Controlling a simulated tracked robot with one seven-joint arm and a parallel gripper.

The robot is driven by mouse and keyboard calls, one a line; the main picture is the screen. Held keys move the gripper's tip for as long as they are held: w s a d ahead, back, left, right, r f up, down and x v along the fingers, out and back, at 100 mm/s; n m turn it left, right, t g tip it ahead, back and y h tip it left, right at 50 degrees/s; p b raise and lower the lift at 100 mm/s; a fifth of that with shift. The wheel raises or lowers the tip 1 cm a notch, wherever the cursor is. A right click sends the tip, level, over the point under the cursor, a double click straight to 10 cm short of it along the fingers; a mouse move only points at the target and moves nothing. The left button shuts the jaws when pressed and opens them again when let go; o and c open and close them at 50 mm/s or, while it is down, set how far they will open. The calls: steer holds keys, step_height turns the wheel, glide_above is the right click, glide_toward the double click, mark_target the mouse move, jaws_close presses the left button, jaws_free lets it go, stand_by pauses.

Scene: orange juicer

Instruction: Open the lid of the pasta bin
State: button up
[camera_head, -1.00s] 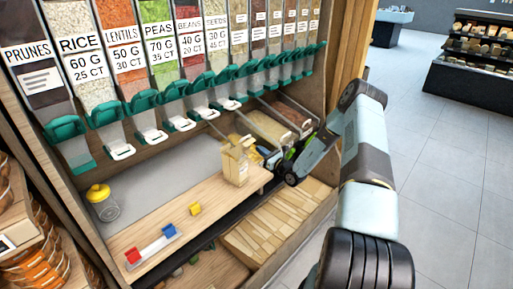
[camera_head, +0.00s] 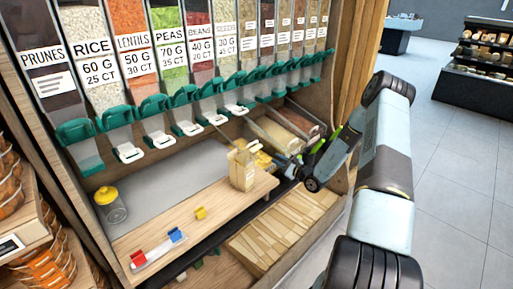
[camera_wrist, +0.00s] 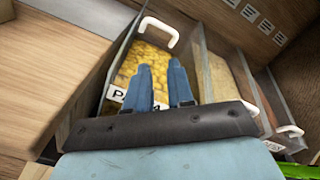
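The pasta bin shows in the wrist view, with yellow pasta (camera_wrist: 124,62) behind clear panels and a partly covered label (camera_wrist: 117,95). A white handle (camera_wrist: 160,28) shows past my fingertips, toward the top of the picture. I cannot tell whether the lid is shut or raised. My gripper (camera_wrist: 160,67) is over the bin with its two blue fingers apart, and nothing shows between them. The fingers are short of the handle in the picture. In the head view some yellow pasta (camera_head: 263,159) shows beside my arm, and my gripper is mostly hidden.
Bins with pale (camera_head: 270,133) and reddish contents (camera_head: 298,118) stand alongside. Dispensers with green spouts (camera_head: 183,97) hang above. Floor at right is clear.

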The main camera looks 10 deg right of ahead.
step_height(320, 180, up, 4)
steer(key=w+a+n+g+h, duration=0.1)
steer(key=a+n+g, duration=0.1)
steer(key=n, duration=0.8)
steer(key=x, duration=1.3)
steer(key=shift+w+d, duration=0.2)
steer(key=shift+w, duration=0.4)
steer(key=shift+c, duration=0.2)
jaws_close()
